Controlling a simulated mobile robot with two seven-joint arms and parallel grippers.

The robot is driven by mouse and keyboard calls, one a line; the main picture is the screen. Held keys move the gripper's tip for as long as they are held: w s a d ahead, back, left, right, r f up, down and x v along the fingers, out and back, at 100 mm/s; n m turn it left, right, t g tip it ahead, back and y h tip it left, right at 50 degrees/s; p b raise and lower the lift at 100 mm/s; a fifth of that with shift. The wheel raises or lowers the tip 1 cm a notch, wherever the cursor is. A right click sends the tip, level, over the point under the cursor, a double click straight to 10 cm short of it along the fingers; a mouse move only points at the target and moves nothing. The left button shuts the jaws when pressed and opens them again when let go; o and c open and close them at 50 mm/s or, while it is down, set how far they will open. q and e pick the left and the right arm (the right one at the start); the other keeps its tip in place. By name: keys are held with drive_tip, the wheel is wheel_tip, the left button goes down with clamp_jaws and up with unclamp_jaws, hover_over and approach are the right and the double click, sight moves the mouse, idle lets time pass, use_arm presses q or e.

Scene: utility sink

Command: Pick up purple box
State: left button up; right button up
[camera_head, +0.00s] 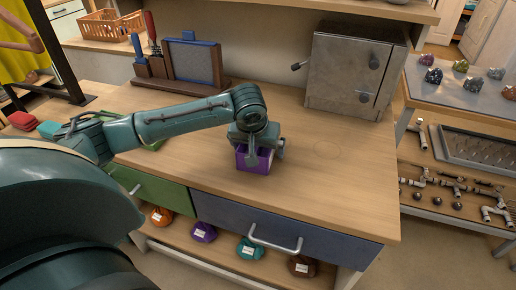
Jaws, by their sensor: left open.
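The purple box (243,165) stands on the wooden worktop, near the middle of the head view. My left gripper (262,157) is directly over it, pointing down, with a finger in front of the box's near face. The left gripper is open, and its other finger is hard to make out. The gripper hides the top and much of the front of the box, so I cannot tell whether the fingers touch it. My right gripper is not in the picture.
A grey metal cabinet (340,75) stands at the back right of the worktop. A wooden rack with a dark panel (192,62) is at the back left. The worktop right of the box is clear. A blue drawer (280,225) is below.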

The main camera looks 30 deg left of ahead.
use_arm(q)
drive_tip(key=shift+f, duration=0.15)
drive_tip(key=shift+c, duration=0.4)
drive_tip(key=c, duration=1)
